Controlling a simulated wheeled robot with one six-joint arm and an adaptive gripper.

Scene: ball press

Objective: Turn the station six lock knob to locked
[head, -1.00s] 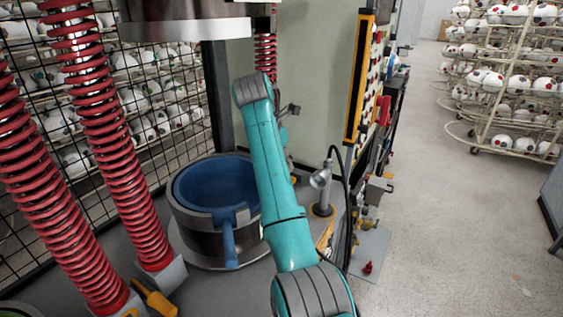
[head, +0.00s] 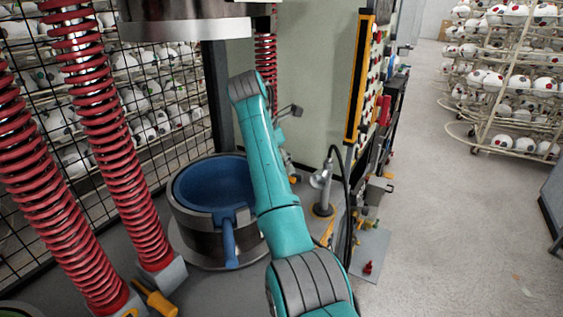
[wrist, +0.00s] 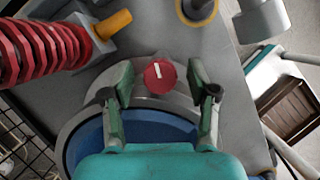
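In the wrist view a round red knob (wrist: 160,75) with a short white, nearly upright mark sits beyond the blue-lined mould. My gripper (wrist: 160,78) is open, with one green finger on each side of the knob. Gaps show between the fingers and the knob. I cannot tell the height of the fingertips over it. In the head view my teal arm reaches forward, and the knob and gripper cannot be made out there.
The blue-lined round mould (head: 218,187) stands left of my arm. Red springs (head: 107,135) and a yellow handle (head: 155,298) are at left. A tool board (head: 360,80) stands to the right. Ball racks (head: 505,75) stand far right, with open floor before them.

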